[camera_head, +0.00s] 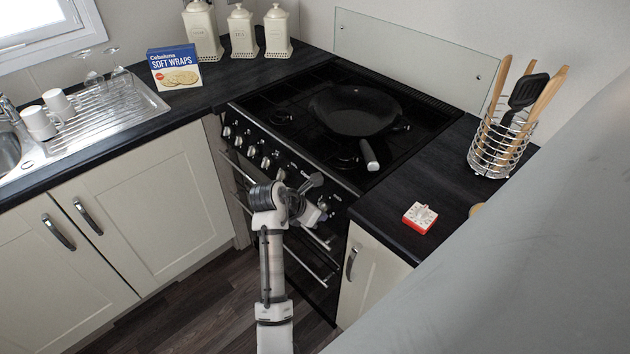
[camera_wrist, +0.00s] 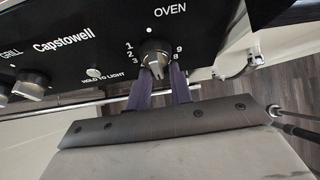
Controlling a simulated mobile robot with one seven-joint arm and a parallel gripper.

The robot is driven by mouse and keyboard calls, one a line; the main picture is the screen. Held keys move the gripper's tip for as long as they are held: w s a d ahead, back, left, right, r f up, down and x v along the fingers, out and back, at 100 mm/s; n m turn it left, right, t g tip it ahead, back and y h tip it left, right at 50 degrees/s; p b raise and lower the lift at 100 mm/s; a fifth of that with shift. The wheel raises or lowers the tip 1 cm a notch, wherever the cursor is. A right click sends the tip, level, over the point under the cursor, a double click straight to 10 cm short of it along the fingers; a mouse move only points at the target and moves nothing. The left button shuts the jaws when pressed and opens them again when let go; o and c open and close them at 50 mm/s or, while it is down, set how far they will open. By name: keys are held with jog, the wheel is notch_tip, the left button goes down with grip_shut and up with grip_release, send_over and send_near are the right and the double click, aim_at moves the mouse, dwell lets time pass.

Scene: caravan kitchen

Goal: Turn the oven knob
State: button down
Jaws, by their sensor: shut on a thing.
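The oven knob (camera_wrist: 154,54) is a round silver knob on the black control panel, below the word OVEN, with numbers around it in the wrist view. My gripper (camera_wrist: 160,72) reaches up to the panel, with one finger on each side of the knob's lower part, and is shut on it. In the head view my gripper (camera_head: 322,204) is at the right part of the cooker's front panel, where my wrist hides much of the knob area. The black cooker (camera_head: 290,165) stands between the cabinets.
A black frying pan (camera_head: 352,108) sits on the hob with its handle pointing to the front. A red and white timer (camera_head: 420,217) and a wire utensil holder (camera_head: 496,150) are on the right worktop. Other knobs (camera_head: 252,151) line the panel to the left. Oven door handles (camera_head: 312,268) lie below.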

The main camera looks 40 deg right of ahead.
jog(key=shift+s+d+r+n, duration=0.15)
jog(key=shift+d+r+n, duration=0.15)
jog(key=shift+d+r, duration=0.1)
jog(key=c, duration=1.2)
grip_release()
jog(key=shift+d+f, duration=0.1)
jog(key=shift+f, duration=0.05)
jog(key=shift+c, duration=0.2)
jog(key=shift+f, duration=0.1)
jog(key=shift+a, duration=0.2)
jog(key=v, duration=1.3)
jog(key=shift+w+a+r, duration=0.2)
jog(key=shift+w+r, duration=0.05)
jog(key=shift+r, duration=0.05)
